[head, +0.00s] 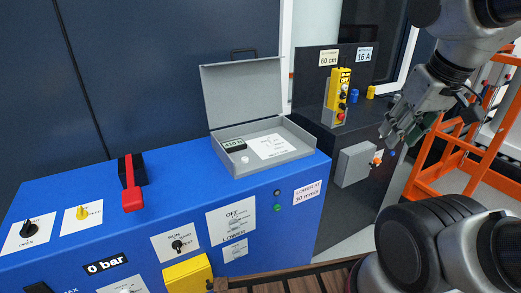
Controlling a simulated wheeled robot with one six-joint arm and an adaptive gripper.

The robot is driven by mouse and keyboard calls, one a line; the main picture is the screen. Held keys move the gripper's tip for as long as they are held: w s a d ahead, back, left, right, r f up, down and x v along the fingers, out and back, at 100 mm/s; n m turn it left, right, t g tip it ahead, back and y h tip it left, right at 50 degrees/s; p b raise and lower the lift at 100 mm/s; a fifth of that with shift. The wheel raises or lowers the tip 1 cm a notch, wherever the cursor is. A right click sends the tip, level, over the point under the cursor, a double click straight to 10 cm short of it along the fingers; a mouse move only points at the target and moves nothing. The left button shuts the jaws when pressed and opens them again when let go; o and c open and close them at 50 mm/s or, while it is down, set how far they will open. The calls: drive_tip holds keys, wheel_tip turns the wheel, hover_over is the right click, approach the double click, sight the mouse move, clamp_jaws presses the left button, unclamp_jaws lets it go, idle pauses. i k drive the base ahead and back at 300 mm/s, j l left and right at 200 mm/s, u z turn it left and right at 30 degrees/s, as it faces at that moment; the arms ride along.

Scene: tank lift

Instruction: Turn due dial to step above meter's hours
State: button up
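The hour meter (234,144) is a small dark display with pale digits, in the open grey box on the blue cabinet; it seems to read 410 h. A white round knob (244,160) sits just below it, and a white printed card (270,146) lies to its right, its print too small to read. I cannot tell for sure whether this knob is the due dial; no pointer position is readable on it. My gripper (399,133) hangs at the right, well away from the box, in front of the dark cabinet. I cannot tell whether its fingers are apart.
The blue cabinet (160,207) carries a red lever (131,185), a yellow knob (82,212) and black knobs (29,229). The box's raised lid (242,92) stands behind it. A yellow pendant (338,95) and orange railing (440,155) are at the right.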

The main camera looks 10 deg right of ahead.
sight(270, 143)
drive_tip(key=i+l+u, duration=0.8)
drive_tip(key=l+u, duration=0.2)
drive_tip(key=l, duration=0.1)
